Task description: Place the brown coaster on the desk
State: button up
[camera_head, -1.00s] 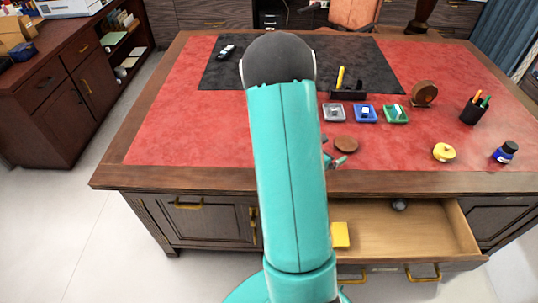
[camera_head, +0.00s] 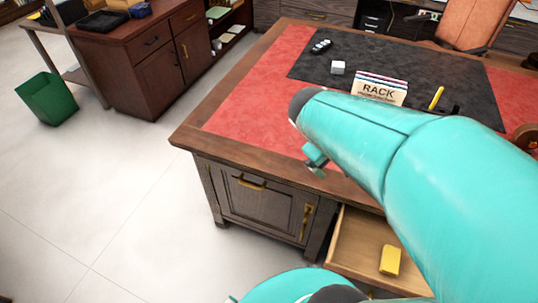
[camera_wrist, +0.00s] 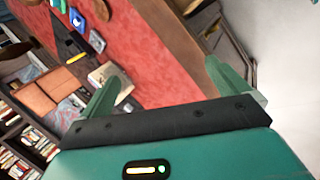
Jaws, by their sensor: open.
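The brown coaster (camera_wrist: 102,10) is a dark round disc on the red desk top (camera_wrist: 150,45), near the top of the wrist view. In the head view my gripper (camera_head: 316,158) hangs by the desk's front edge, left of the open drawer. The coaster is well apart from the fingers.
The open drawer (camera_head: 350,238) juts out in front, with a yellow block (camera_head: 389,260) inside. The desk's left red area is clear.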

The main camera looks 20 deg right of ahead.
jog(key=s+a+r+m+t+y, duration=0.1)
jog(key=a+r+t+y, duration=0.1)
jog(key=a, duration=0.6)
jog(key=s+a+r+m+t+y, duration=0.1)
jog(key=a+r+y, duration=0.3)
jog(key=a, duration=0.5)
jog(key=shift+s+t, duration=0.15)
jog(key=shift+t, duration=0.55)
jog(key=shift+r, duration=0.1)
